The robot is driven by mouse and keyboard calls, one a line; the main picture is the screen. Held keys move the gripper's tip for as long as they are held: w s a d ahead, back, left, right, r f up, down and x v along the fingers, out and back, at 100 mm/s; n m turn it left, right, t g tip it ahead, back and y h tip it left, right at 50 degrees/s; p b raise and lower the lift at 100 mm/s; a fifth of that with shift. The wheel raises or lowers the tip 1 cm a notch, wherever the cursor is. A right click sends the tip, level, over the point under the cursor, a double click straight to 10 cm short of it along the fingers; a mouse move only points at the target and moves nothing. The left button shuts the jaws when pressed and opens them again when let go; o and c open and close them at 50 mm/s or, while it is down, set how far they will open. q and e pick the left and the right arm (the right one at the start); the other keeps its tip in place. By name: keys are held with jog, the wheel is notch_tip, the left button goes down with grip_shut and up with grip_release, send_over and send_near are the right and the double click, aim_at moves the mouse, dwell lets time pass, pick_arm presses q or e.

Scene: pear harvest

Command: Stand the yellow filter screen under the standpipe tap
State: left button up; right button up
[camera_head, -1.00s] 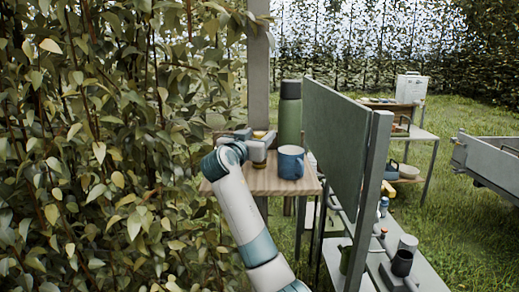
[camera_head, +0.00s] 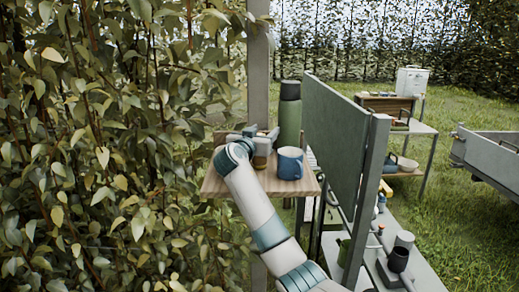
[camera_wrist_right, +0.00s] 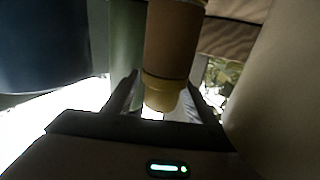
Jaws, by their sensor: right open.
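A brown cylinder with a yellow end (camera_wrist_right: 172,45) stands between my right fingers in the right wrist view; it looks like the yellow filter screen. In the head view a small brownish part of it (camera_head: 262,158) shows beside the wrist, mostly hidden. My right gripper (camera_head: 266,138) is over the small wooden table (camera_head: 215,187), left of a blue mug (camera_head: 290,164). Its open fingers (camera_wrist_right: 165,88) lie on either side of the yellow end; I cannot tell whether they touch it. My left gripper is out of view. I cannot make out the standpipe tap.
A green flask (camera_head: 289,118) stands behind the mug. A green upright panel (camera_head: 336,130) borders the table's right side. Dense foliage (camera_head: 100,150) fills the left. Open grass (camera_head: 455,220) lies at the right.

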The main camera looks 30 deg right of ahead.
dwell(0.4)
grip_shut()
notch_tip(320, 180, up, 10)
jog(key=b, duration=0.4)
jog(key=shift+b, duration=0.35)
dwell(0.3)
